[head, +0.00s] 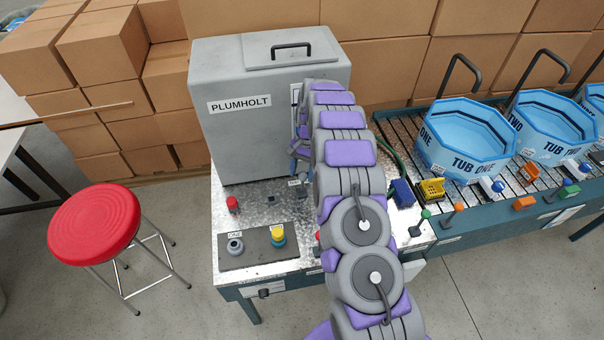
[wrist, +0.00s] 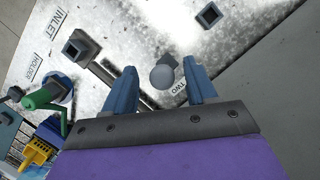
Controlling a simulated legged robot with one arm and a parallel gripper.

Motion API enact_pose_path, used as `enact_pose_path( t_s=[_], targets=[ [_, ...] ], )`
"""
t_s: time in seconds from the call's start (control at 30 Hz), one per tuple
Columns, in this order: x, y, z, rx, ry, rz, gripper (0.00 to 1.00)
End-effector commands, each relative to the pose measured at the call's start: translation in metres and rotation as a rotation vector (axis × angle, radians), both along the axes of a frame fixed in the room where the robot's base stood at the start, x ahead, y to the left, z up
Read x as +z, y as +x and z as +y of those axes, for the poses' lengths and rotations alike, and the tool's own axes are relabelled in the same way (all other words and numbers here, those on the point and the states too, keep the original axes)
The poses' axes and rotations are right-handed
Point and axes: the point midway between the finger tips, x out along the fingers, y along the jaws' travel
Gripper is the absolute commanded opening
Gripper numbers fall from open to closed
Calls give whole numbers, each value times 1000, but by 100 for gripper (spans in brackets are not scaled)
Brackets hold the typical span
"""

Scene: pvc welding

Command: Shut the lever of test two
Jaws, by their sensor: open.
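A grey ball knob (wrist: 162,77) shows in the wrist view beside a white label reading TWO (wrist: 180,89). It looks like the end of the test two lever; the rest of the lever is not clear, so I cannot tell its position. My gripper (wrist: 159,66) is open, with the knob between its two blue fingers in the picture. I cannot tell whether either finger touches it. In the head view my gripper (head: 298,152) is beside the right side of the grey PLUMHOLT cabinet (head: 230,140), partly hidden by my arm.
In the wrist view, dark square fittings (wrist: 209,15) and a green cylinder (wrist: 46,95) are near. In the head view, a panel (head: 258,252) with knobs stands at the bench front. Blue tubs (head: 465,135) stand at right, a red stool (head: 95,225) at left.

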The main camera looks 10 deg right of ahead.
Motion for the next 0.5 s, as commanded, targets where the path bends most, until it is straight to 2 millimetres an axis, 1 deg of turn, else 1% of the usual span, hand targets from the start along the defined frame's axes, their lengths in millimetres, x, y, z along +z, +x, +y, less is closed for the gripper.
enact_pose_path(
  t_s=[0.37,0.5],
  targets=[
    [3,-35,0,-1,2,1,57],
    [4,-51,0,1,1,5,57]
  ],
)
